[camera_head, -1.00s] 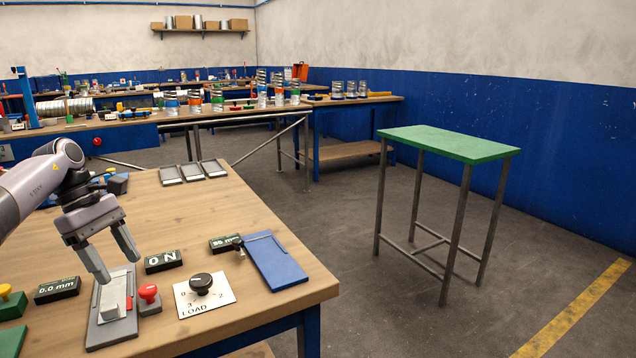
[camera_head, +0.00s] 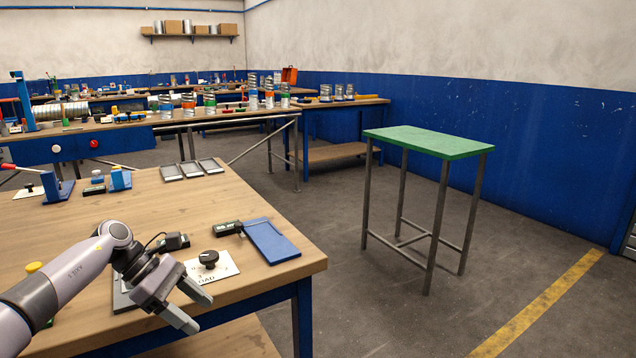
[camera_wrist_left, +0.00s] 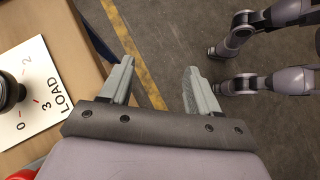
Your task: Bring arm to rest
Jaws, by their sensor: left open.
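My left gripper (camera_head: 190,308) is open and empty in the head view, hanging at the front edge of the wooden workbench (camera_head: 225,195). In the left wrist view its two grey fingers (camera_wrist_left: 154,90) stand apart with only floor between them. The white LOAD plate (camera_head: 228,264) with its black knob (camera_head: 208,259) lies just behind the gripper and is partly hidden by it. The LOAD plate also shows at the left of the wrist view (camera_wrist_left: 36,92). My right gripper is not in the head view.
A blue clipboard-like plate (camera_head: 270,240) and a small black display (camera_head: 227,228) lie near the bench's right edge. Several grey trays (camera_head: 190,169) sit at its back. A green-topped stand (camera_head: 430,141) is to the right, with open floor between.

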